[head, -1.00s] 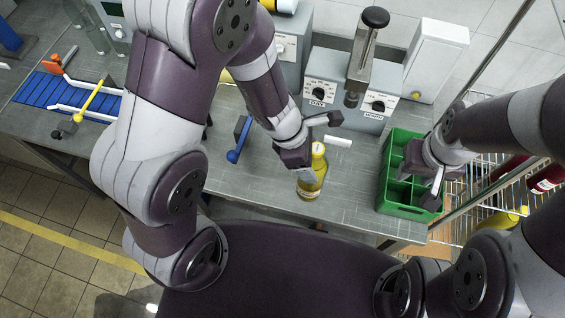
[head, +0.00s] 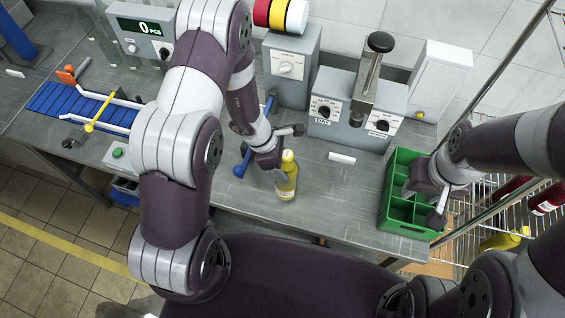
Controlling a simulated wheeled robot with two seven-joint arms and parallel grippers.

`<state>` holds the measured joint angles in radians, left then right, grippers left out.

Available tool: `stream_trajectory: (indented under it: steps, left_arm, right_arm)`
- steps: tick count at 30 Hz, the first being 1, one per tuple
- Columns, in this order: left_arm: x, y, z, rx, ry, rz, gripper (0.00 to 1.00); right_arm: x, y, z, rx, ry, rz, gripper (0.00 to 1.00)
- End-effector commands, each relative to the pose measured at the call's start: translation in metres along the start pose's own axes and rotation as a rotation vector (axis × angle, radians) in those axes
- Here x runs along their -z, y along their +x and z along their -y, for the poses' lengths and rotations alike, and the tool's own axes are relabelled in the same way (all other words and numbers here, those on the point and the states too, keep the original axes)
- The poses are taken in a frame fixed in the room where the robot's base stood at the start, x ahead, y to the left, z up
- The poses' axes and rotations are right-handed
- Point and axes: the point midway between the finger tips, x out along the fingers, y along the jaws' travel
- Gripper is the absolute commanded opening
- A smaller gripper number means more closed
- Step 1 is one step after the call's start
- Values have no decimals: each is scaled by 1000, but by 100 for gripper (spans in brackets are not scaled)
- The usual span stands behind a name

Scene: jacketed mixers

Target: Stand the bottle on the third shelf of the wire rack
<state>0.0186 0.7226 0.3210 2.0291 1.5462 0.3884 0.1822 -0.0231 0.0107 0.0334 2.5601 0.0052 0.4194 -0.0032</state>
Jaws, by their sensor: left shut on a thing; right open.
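My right gripper (head: 424,207) is open and empty above the green crate.
The green crate (head: 392,215) with empty compartments stands at the bench's right end. Machines with dials (head: 357,108) line the back. A blue conveyor (head: 75,105) is at left.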

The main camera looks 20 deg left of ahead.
Motion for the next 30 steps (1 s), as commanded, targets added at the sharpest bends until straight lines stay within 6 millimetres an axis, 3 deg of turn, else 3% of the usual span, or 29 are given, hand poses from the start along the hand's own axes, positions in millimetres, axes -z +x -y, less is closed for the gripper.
stream_trajectory:
  steps: [14, 15, 16, 17, 25, 30]
  left_arm:
    - [4, 12, -1, -4, 1, 1, 0]
    - [5, 12, 0, -2, 1, 0, 80]
    - [4, 12, 0, -2, 1, 0, 90]
    - [4, 11, 0, -2, 1, 0, 96]
    - [4, 10, 0, -2, 1, 0, 96]
    - [3, -13, -2, -7, 2, 1, 96]
  right_arm:
    - [0, 4, 0, 0, 0, 0, 43]
    - [0, 3, 0, 0, 0, 0, 43]
    - [0, 2, 0, 0, 0, 0, 43]
    - [0, 2, 0, 0, 0, 0, 43]
    - [0, 1, 0, 0, 0, 0, 43]
    - [0, -2, 0, 0, 0, 0, 43]
